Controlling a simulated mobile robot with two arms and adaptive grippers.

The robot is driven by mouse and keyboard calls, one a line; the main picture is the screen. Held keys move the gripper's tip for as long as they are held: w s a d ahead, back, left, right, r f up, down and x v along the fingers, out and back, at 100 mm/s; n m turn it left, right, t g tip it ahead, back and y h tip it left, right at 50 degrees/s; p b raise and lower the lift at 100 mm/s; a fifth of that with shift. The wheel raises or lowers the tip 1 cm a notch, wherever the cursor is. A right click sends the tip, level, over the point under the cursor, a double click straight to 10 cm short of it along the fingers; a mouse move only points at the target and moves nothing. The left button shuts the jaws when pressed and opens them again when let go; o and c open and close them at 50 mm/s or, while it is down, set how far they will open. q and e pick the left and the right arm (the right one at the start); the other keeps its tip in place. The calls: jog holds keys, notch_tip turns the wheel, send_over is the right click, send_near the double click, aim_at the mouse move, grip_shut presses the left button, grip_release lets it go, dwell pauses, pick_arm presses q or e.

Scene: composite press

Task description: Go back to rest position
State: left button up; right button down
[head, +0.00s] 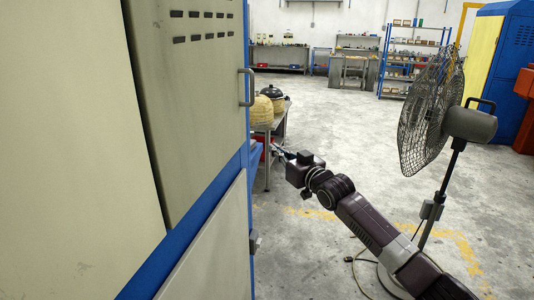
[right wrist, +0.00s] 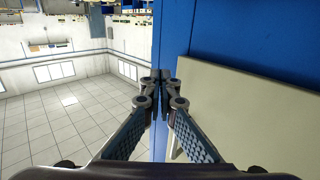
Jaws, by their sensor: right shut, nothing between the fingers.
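My right gripper (head: 279,152) is at the end of my right arm, which reaches in from the lower right of the head view. It is held in the air just right of the tall cabinet's edge. In the right wrist view the fingers of the gripper (right wrist: 160,82) meet at their tips, with nothing between them. A blue and cream cabinet surface lies behind and to the right of the fingertips there; I cannot tell how close it is. My left gripper is not in view.
A cream and blue cabinet (head: 198,110) fills the left, with a handle (head: 247,87) on its door. A standing fan (head: 430,110) stands right of my right arm. A small table (head: 278,122) with rounded objects is beyond the gripper. Open concrete floor (head: 345,125) lies behind.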

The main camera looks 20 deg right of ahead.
jog(key=s+d+b, duration=0.1)
jog(key=s+d, duration=0.2)
jog(key=d, duration=0.1)
jog(key=s+d+f+m+g+h, duration=0.1)
jog(key=s+f+g, duration=0.15)
jog(key=f, duration=1.05)
jog(key=s+d+f+g+h, duration=0.1)
jog(key=s+f, duration=0.3)
jog(key=f, duration=0.9)
jog(key=s+d+f+m+g+h, duration=0.1)
jog(key=s+f+g+h, duration=0.15)
jog(key=f, duration=1.15)
jog(key=s+a+f+g, duration=0.1)
jog(key=s+f+g, duration=0.1)
jog(key=s+f, duration=1.15)
jog(key=s+a+f+g, duration=0.2)
jog(key=s+f, duration=0.5)
jog(key=s, duration=0.3)
jog(key=s+a+f+n+g, duration=0.1)
jog(key=s+a+f+g, duration=0.1)
jog(key=s+f, duration=0.7)
jog(key=s+a+f+g, duration=0.15)
jog(key=s+f, duration=0.35)
jog(key=s, duration=0.7)
jog(key=s+a+f+g, duration=0.1)
jog(key=s, duration=0.7)
jog(key=s+a+f+g, duration=0.2)
jog(key=s, duration=0.7)
jog(key=shift+a+n, duration=0.25)
jog(key=shift+n, duration=0.05)
